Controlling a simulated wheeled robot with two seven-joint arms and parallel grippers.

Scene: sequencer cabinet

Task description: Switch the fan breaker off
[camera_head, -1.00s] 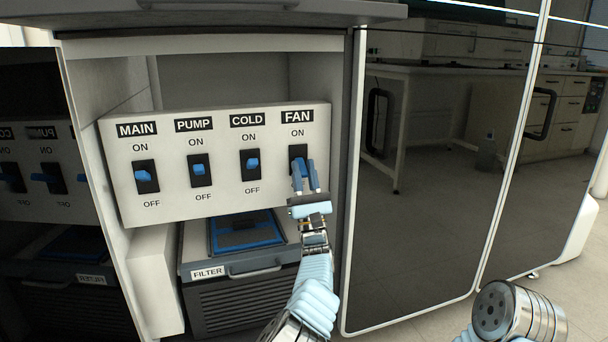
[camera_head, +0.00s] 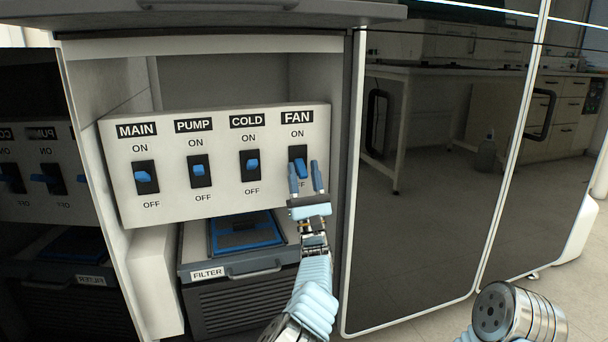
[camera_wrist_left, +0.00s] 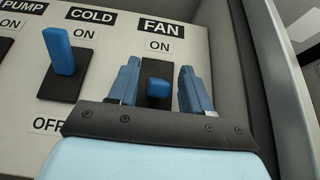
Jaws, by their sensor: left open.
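The fan breaker (camera_head: 300,168) is the rightmost switch on the white panel, under the FAN label. Its blue lever sits low on its black plate, tilted down toward OFF, unlike the other levers. My left gripper (camera_head: 306,168) is open at the fan breaker, with its two blue fingers spread. In the left wrist view, the fan lever (camera_wrist_left: 158,88) shows between the open fingers (camera_wrist_left: 160,72), with a gap on each side. The gripper hides the fan's OFF label in that view and partly covers it in the head view. My right gripper is out of view.
The MAIN (camera_head: 144,177), PUMP (camera_head: 198,170) and COLD (camera_head: 252,164) breakers stand to the left of the fan breaker. A filter drawer (camera_head: 240,268) is below the panel. The cabinet's side wall (camera_head: 338,130) is close on the right.

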